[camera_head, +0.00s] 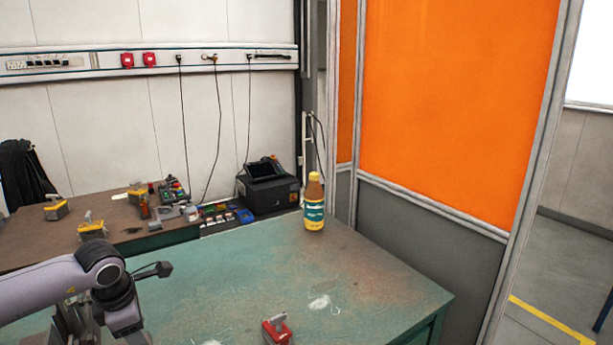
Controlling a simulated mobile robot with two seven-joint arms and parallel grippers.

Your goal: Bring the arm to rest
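My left arm (50,285) comes in from the left at the lower left, over the near left part of the green table (250,275). Its dark wrist joint bends down towards the bottom edge, and a small black part sticks out to the right. I cannot make out the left gripper's fingertips or whether they hold anything. My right arm and gripper are not in view.
A yellow-capped bottle (314,205) stands at the green table's back. A red object (277,329) lies near its front. A brown bench (110,233) with tools and a black machine (268,187) are behind. An orange screen (445,100) borders the right. The table's middle is clear.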

